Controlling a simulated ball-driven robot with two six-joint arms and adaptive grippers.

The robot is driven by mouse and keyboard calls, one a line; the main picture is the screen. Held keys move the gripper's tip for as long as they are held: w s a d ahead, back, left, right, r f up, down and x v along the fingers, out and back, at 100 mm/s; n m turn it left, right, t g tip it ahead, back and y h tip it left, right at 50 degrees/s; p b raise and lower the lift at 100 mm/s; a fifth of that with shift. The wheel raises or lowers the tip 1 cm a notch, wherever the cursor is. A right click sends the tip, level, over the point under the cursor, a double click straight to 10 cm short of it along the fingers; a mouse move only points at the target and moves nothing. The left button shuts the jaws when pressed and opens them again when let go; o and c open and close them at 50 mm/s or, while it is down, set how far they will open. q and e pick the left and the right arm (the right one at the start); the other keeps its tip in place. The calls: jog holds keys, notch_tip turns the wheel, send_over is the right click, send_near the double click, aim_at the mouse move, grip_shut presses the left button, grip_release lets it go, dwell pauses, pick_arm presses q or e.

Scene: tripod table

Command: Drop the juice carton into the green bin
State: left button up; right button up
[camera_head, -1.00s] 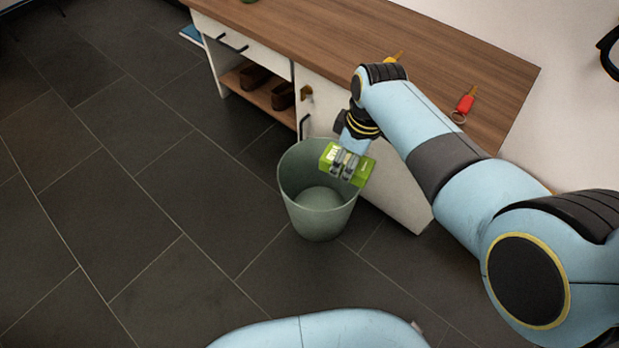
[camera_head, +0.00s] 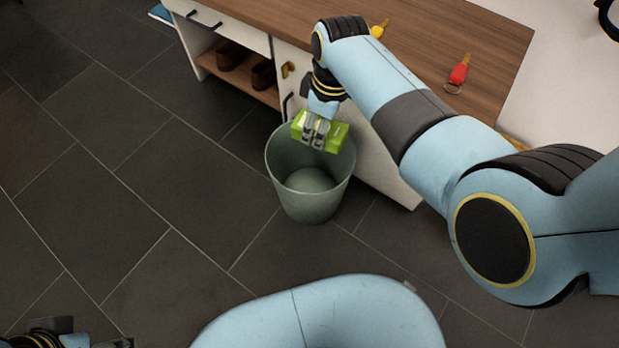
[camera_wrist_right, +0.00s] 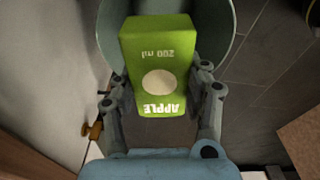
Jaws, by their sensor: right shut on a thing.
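The green juice carton (camera_head: 336,138), marked APPLE and 200 ml, is held in my right gripper (camera_head: 315,137). In the head view it overlaps the far rim of the green bin (camera_head: 310,207), above its opening. In the right wrist view the carton (camera_wrist_right: 158,62) lies between the two fingers of the right gripper (camera_wrist_right: 162,95), with the bin's wall (camera_wrist_right: 222,28) behind it. The bin stands upright on the floor, and its visible inside looks empty. Part of my left gripper (camera_head: 70,339) shows at the bottom left edge; its fingers are mostly cut off.
A wood-topped cabinet (camera_head: 425,45) stands close behind the bin, with brown shoes (camera_head: 262,75) on its open shelf. A red key fob (camera_head: 459,72) and a yellow item (camera_head: 379,29) lie on top. The dark tiled floor left of the bin is clear.

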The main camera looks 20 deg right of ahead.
jog(key=shift+s+f+b, duration=0.1)
jog(key=shift+f+b, duration=0.4)
jog(key=shift+f, duration=0.45)
pick_arm(q)
jog(key=shift+w+d+r+t, duration=0.2)
jog(key=shift+w+d+r, duration=0.05)
jog(key=shift+w+r, duration=0.25)
jog(key=shift+w+d+r+t, duration=0.25)
jog(key=shift+w+r, duration=0.15)
jog(key=shift+r, duration=0.2)
pick_arm(e)
jog(key=shift+f, duration=0.15)
jog(key=o, duration=0.9)
